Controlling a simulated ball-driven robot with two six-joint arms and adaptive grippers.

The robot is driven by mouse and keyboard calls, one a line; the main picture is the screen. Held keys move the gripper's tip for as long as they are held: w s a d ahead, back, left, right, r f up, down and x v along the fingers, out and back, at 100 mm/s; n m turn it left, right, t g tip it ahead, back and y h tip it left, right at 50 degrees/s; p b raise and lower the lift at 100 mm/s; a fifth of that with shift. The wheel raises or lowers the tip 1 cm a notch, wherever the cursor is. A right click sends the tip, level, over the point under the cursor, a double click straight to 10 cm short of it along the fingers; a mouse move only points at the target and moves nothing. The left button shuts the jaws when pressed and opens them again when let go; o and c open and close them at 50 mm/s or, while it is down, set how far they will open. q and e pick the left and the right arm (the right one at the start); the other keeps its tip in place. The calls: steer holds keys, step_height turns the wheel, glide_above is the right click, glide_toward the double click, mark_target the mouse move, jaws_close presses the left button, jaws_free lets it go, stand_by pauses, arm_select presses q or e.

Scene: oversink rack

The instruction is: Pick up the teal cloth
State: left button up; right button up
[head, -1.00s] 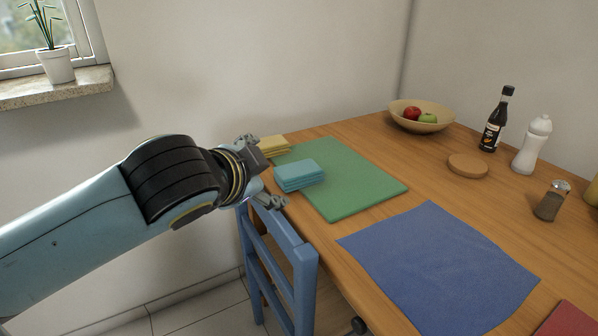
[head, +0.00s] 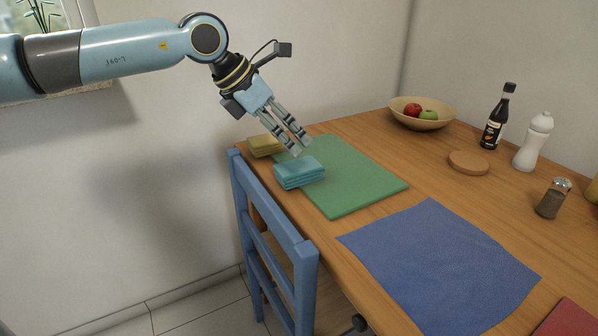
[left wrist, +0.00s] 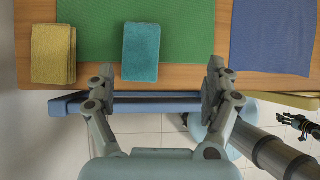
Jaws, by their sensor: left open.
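The teal cloth (head: 300,172) is a folded stack lying on the left edge of the green board, near the table edge. It also shows in the left wrist view (left wrist: 141,52), at the top, beyond the fingertips and between the lines of the two fingers. My left gripper (head: 299,147) is open and empty, pointing down just above and behind the cloth in the head view. In the left wrist view its two fingers (left wrist: 160,85) are spread wide, with nothing between them. My right gripper is not seen in the head view.
A folded yellow cloth (head: 264,145) lies just left of the teal one. The green board (head: 350,180) and a blue mat (head: 440,262) lie on the table. A blue chair (head: 277,236) stands against the near edge. A fruit bowl (head: 422,121) and bottle (head: 497,118) are farther back.

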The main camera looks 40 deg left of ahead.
mark_target(297, 166)
arm_select(q)
steer(key=shift+g+y, duration=0.3)
steer(key=shift+y, duration=0.4)
steer(key=f, duration=0.1)
steer(key=w+a+f+b, duration=0.1)
steer(key=f, duration=0.1)
steer(key=a+f, duration=0.1)
steer(key=shift+w+f+b, duration=0.15)
steer(key=shift+w+b, duration=0.2)
steer(key=shift+w, duration=0.05)
steer(key=b+x, duration=0.1)
steer(key=x, duration=0.5)
steer(key=shift+s+d+f, duration=0.15)
steer(key=shift+d, duration=0.05)
steer(key=c, duration=1.1)
